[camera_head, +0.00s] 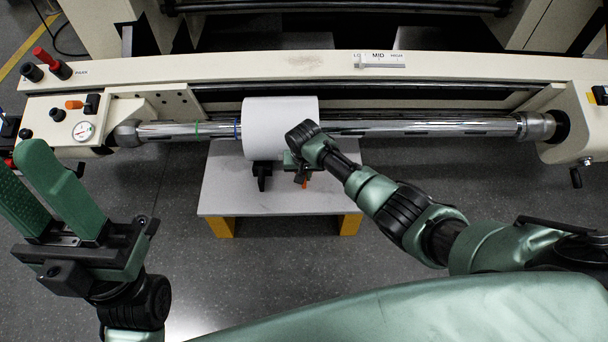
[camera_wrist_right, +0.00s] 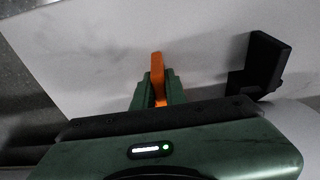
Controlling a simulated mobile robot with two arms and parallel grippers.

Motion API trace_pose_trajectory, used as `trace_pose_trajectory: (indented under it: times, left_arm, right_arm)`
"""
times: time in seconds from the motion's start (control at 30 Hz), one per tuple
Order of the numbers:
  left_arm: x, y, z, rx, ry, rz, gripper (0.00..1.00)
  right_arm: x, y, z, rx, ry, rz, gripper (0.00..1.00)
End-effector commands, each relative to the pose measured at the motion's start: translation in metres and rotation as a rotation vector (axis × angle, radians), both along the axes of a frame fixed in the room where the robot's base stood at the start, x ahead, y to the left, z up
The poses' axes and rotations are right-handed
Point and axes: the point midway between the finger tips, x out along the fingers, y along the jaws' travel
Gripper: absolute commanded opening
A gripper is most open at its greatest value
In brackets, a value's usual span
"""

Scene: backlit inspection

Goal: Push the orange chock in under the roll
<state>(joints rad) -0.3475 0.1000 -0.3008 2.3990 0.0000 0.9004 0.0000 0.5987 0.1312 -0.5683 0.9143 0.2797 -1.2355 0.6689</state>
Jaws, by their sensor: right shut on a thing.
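The white roll (camera_head: 280,120) sits on a chrome shaft above a low pale table (camera_head: 225,190). The orange chock (camera_head: 306,183) is mostly hidden by my right gripper (camera_head: 299,165) at the roll's front right. In the right wrist view, the orange chock (camera_wrist_right: 157,65) stands up between the green fingertips of the right gripper (camera_wrist_right: 157,90), which is shut on it. A black chock (camera_head: 262,174) is at the roll's front left; it also shows in the wrist view (camera_wrist_right: 264,65). I cannot tell whether the orange chock touches the roll. My left gripper (camera_head: 22,160) is open and empty.
The chrome shaft (camera_head: 430,127) runs between two cream machine ends, with green and blue rings left of the roll. A cream beam (camera_head: 220,70) crosses behind. The table's front part is clear, and open floor lies around it.

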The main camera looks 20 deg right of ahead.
Motion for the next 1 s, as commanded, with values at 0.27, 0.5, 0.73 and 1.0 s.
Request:
trace_pose_trajectory:
  times: [0.27,0.5,0.73,1.0]
  left_arm:
    - [0.000,0.000,0.000,0.000,0.003,0.000,0.38]
    - [0.000,0.000,0.001,0.000,0.006,0.001,0.38]
    - [0.025,-0.005,0.017,0.039,0.126,0.010,0.38]
    - [0.085,-0.018,-0.013,0.142,0.452,0.026,0.38]
  right_arm:
    - [0.003,0.000,0.003,0.000,-0.008,0.000,0.38]
    - [0.001,0.000,0.004,0.000,-0.005,0.000,0.38]
    - [-0.004,0.002,0.036,0.001,-0.007,0.002,0.38]
    - [-0.008,0.003,0.054,0.000,-0.006,0.001,0.38]
